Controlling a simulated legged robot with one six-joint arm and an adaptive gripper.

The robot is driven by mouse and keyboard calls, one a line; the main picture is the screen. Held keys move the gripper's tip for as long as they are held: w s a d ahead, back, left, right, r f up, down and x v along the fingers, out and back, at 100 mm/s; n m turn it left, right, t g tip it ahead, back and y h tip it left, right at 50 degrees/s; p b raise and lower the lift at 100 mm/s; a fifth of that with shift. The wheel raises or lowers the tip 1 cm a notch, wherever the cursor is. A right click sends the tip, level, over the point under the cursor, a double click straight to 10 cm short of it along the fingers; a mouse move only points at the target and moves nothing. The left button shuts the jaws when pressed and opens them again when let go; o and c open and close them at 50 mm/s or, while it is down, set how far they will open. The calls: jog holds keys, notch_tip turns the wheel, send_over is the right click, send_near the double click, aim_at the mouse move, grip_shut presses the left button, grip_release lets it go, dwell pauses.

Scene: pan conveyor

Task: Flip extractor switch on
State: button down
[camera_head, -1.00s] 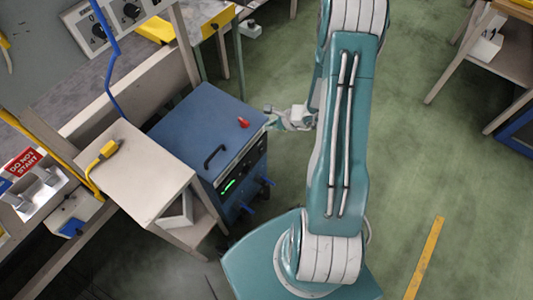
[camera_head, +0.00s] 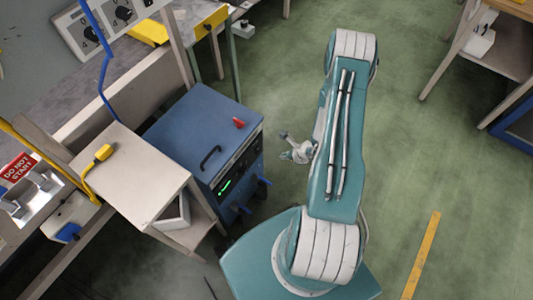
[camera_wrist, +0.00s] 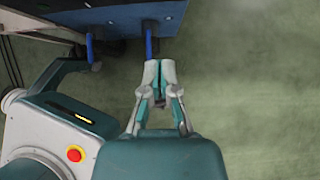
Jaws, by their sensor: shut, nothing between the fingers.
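A blue cabinet (camera_head: 200,117) stands left of my arm in the head view, with a red switch-like piece (camera_head: 239,122) on its top and a lit green strip (camera_head: 224,187) on its dark front. I cannot tell for sure which part is the extractor switch. Two blue levers stick out of the front; in the wrist view they are a right one (camera_wrist: 149,40) and a left one (camera_wrist: 90,47). My gripper (camera_wrist: 160,66) is shut and empty, its tips just below the right lever there. In the head view my gripper (camera_head: 285,135) is right of the cabinet, apart from it.
A beige side table (camera_head: 130,165) with a yellow connector (camera_head: 104,152) stands against the cabinet's left. A "DO NOT START" sign (camera_head: 18,167) is at far left. Control knobs (camera_head: 122,13) are on a panel at top left.

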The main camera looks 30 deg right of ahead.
aim_at(257, 150)
jog(key=w+a+r+x, duration=0.1)
jog(key=w+x, duration=0.1)
jog(key=x, duration=1)
jog(key=shift+w+a+r, duration=0.15)
jog(key=shift+w+a, duration=0.1)
jog(key=shift+w, duration=0.25)
